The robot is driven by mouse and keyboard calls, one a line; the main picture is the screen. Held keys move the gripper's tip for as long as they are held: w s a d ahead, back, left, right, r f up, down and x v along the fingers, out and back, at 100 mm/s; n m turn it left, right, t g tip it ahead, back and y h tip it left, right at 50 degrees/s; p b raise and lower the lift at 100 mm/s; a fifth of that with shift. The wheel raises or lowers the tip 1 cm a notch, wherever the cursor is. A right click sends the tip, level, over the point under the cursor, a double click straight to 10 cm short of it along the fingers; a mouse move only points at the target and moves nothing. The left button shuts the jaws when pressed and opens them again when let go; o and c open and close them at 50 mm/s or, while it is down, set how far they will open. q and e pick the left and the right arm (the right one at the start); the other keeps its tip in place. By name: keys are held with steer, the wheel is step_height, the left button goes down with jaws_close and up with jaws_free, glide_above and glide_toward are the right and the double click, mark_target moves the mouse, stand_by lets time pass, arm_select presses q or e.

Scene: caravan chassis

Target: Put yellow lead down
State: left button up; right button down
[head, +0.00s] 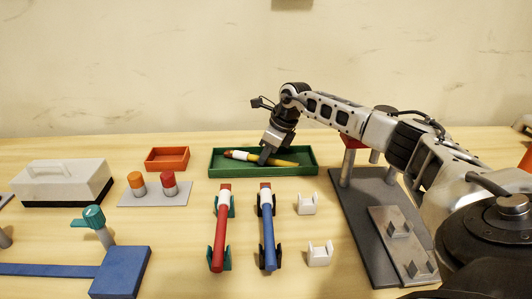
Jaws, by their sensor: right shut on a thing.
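The yellow lead (282,163) lies lengthwise at the green tray (308,170), with its white and red end toward the left. My right gripper (265,158) comes down over the tray and is shut on the yellow lead near its middle. I cannot tell whether the lead touches the tray floor. My left gripper is not in view.
A red lead (219,240) and a blue lead (268,240) rest on holders in front of the tray. Two empty white holders (307,204) stand to their right. An orange tray (167,159) and a grey plate (155,198) with two capped posts are left. A dark plate (355,220) is right.

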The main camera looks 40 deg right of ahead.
steer(key=c, duration=1.3)
jaws_free()
steer(key=shift+c, duration=0.2)
steer(key=shift+s+d+r, duration=0.1)
steer(key=shift+r, duration=0.15)
steer(key=b+v, duration=0.1)
steer(key=v, duration=1)
steer(key=shift+r, duration=0.3)
steer(key=shift+s, duration=0.1)
